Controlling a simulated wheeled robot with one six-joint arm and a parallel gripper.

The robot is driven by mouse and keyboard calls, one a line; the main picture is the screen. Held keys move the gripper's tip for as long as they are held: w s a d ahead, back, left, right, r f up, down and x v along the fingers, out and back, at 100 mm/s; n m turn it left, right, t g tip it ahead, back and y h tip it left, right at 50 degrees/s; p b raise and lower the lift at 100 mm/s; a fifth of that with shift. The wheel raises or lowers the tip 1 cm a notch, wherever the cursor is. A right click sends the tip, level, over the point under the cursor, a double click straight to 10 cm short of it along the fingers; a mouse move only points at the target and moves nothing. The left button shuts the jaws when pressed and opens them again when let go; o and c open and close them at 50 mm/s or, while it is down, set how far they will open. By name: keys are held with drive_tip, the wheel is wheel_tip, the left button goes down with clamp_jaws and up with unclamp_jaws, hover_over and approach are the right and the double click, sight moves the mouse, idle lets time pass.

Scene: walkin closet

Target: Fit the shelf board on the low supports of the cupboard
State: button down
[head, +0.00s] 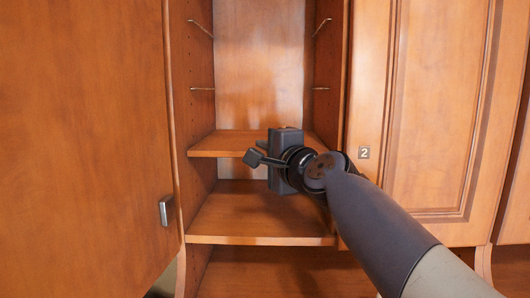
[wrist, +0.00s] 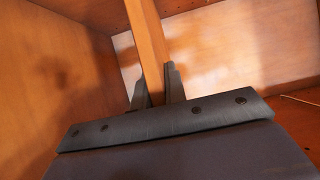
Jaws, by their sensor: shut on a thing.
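The shelf board (head: 235,143) is orange-brown wood and lies about level inside the open cupboard (head: 262,60). My gripper (head: 270,155) is at its front edge, with the fingertips hidden behind the wrist in the head view. The wrist view shows my gripper (wrist: 156,90) shut on the board (wrist: 150,40), one finger on each face. Thin wire supports show on the left wall (head: 202,88) and right wall (head: 321,88), above the board. Whether anything bears the board from below is hidden.
Another pair of wires sits higher, on the left (head: 200,28) and right (head: 322,27). A lower shelf (head: 255,222) lies below the board. A closed door (head: 430,110) marked 2 is right.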

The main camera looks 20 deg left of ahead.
drive_tip(key=shift+w+a+r, duration=0.1)
drive_tip(key=shift+w, duration=0.3)
drive_tip(key=shift+w+a, duration=0.15)
drive_tip(key=shift+w, duration=0.25)
idle(0.5)
drive_tip(key=c, duration=1.5)
unclamp_jaws()
drive_tip(key=shift+o, duration=0.7)
drive_tip(key=b+v, duration=0.2)
drive_tip(key=v, duration=0.9)
drive_tip(key=shift+b, duration=0.4)
drive_tip(key=shift+w+a, duration=0.1)
drive_tip(key=shift+w, duration=0.05)
